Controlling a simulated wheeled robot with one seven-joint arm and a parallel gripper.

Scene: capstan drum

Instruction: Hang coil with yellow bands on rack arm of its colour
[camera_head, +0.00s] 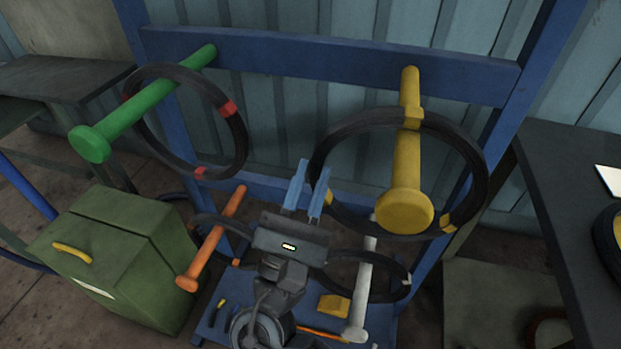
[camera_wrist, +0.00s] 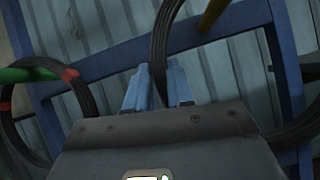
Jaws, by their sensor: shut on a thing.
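The black coil with yellow bands (camera_head: 334,143) is at the upper right in the head view. The yellow rack arm (camera_head: 407,160) passes through its loop, with the round end knob showing inside the ring. The coil's top, with one yellow band, crosses over the arm; I cannot tell if it rests on it. My gripper (camera_head: 308,188) is shut on the coil's left side. In the wrist view the coil (camera_wrist: 160,45) runs between the fingers of my gripper (camera_wrist: 159,85). The yellow arm (camera_wrist: 212,14) shows just right of it.
A coil with red bands (camera_head: 243,137) hangs around the green arm (camera_head: 140,108) at left. An orange arm (camera_head: 212,240) and a white arm (camera_head: 361,285) sit lower, near dark coils. A green box (camera_head: 120,255) stands left, a dark table (camera_head: 565,190) right.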

